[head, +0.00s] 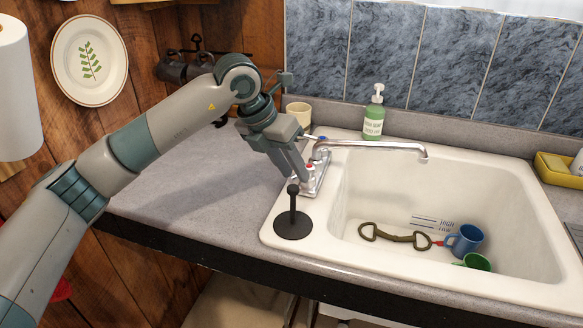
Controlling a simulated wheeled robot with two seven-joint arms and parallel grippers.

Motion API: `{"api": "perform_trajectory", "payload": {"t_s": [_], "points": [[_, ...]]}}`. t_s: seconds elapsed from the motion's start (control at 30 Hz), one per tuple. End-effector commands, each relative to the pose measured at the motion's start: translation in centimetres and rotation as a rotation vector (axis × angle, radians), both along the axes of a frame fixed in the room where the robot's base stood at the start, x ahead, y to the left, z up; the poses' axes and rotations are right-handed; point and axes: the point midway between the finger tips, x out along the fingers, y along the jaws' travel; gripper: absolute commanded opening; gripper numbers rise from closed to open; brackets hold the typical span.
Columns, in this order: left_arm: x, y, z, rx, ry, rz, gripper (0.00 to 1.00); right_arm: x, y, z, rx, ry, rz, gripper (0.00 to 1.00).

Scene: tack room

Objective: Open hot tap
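The chrome tap (372,144) stands on the left rim of the white sink, its spout reaching right over the basin. A red-marked handle (310,168) sits at the near end of its base, and a blue-marked handle (321,139) at the far end. My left gripper (303,174) points down and right, with its fingertips right beside the red-marked handle. I cannot tell whether they touch it, or how far apart the fingers are. The gripper hides part of the tap base. My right gripper is not in view.
A black upright stand (293,222) is on the rim just in front of the tap. A cream cup (299,113) and green soap bottle (374,115) stand behind. The sink (365,200) holds a blue mug (466,240), a green mug (478,262) and a bit (395,236). The left counter is clear.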

Motion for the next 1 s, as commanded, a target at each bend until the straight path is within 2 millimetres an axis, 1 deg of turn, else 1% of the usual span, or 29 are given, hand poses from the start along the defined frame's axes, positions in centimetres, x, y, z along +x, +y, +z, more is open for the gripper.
{"api": "perform_trajectory", "payload": {"t_s": [0.17, 0.37, 0.57, 0.9, 1.0], "points": [[-0.1, 0.2, 0.5, -0.001, -0.001, 0.0, 0.29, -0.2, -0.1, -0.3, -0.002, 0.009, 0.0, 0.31], [-0.5, 1.0, 2.4, 0.0, -0.003, -0.001, 0.29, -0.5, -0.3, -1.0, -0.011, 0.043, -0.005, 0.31], [-1.2, 2.5, 5.7, -0.001, -0.004, 0.001, 0.29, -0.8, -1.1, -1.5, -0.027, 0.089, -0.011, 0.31], [-2.5, 5.0, 12.0, -0.001, -0.003, 0.003, 0.29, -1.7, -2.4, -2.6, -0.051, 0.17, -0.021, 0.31], [-2.9, 5.6, 13.5, 0.0, -0.003, 0.002, 0.29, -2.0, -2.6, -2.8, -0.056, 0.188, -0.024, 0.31]]}}
